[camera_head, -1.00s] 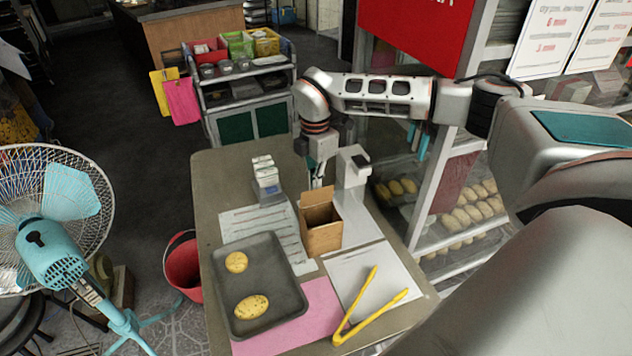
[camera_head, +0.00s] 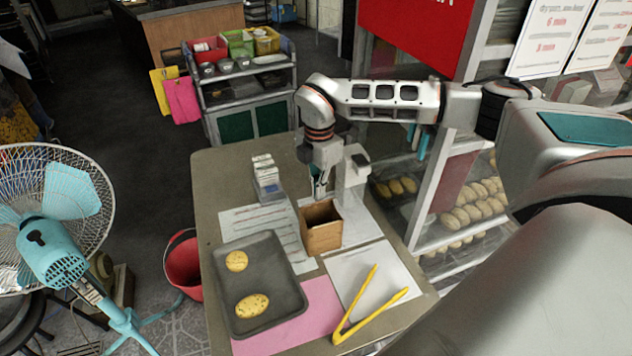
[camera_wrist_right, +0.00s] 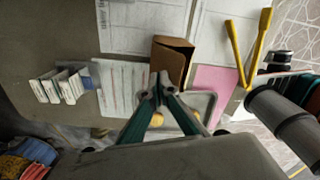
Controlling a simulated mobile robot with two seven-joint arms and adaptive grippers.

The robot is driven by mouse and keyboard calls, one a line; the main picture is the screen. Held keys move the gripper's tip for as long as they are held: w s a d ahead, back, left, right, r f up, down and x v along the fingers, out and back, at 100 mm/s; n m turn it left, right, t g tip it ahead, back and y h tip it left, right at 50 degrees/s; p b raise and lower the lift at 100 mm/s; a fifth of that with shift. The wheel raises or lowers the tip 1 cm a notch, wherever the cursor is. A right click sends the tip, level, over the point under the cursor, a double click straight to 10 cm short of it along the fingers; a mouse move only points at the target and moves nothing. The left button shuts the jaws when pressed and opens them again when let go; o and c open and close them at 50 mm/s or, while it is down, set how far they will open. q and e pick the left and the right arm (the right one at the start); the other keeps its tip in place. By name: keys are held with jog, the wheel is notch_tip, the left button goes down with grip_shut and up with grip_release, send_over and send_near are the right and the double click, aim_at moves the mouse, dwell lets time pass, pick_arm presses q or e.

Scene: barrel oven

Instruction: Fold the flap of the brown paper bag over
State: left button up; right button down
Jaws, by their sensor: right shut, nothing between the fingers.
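The brown paper bag (camera_head: 322,236) stands upright on the table, with a dark opening at its top in the head view. In the right wrist view the bag (camera_wrist_right: 170,62) is just beyond the fingertips. My right gripper (camera_head: 319,194) points down at the bag's far top edge, with its fingers shut and empty. The fingertips also show in the right wrist view (camera_wrist_right: 160,80), overlapping the bag's near edge. I cannot tell whether they touch it. The flap is hard to make out at the far rim, partly behind the gripper. My left gripper is not in view.
A dark tray (camera_head: 280,318) with two cookies lies in front of the bag at left. Yellow tongs (camera_head: 372,308) lie at right. Small white boxes (camera_head: 266,178) and a white device (camera_head: 353,172) stand near the gripper. Paper sheets cover much of the table (camera_head: 215,180).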

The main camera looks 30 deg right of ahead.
jog(key=shift+s, duration=0.3)
jog(key=shift+s+a+f, duration=0.1)
jog(key=shift+s+a+f+b, duration=0.15)
jog(key=shift+s+f, duration=0.15)
jog(key=shift+s, duration=0.25)
jog(key=shift+s+a+f+b, duration=0.15)
jog(key=shift+s+f, duration=0.1)
jog(key=shift+s, duration=0.25)
jog(key=shift+r+p, duration=1.05)
jog(key=shift+r, duration=3.1)
